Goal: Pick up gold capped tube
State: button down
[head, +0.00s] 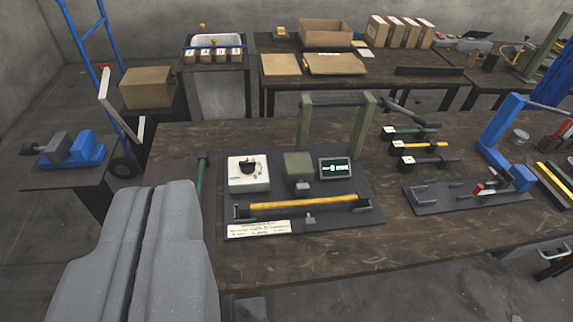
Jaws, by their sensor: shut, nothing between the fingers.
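My gripper (154,192) fills the lower left of the head view; its two grey fingers lie side by side with only a thin dark gap, shut and empty. No gold cap can be made out for certain. A yellow tube (303,202) with dark ends lies across the green press's dark base, right of my gripper. Three more tubes lie on the table to the right of the press: a green one (420,130), a yellow one (428,147) and a dark one (432,161). My gripper is apart from all of them.
The green press (304,130) stands mid-table with a white dial box (248,172) and a lit display (335,168). A blue press (500,135) stands right. A dark green rod (201,180) is close behind my gripper.

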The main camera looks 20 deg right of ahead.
aim_at(361, 198)
jog(key=u, duration=1.6)
jog(key=k, duration=1.05)
jog(key=z, duration=1.75)
jog(key=i, duration=0.5)
jog(key=z, duration=0.05)
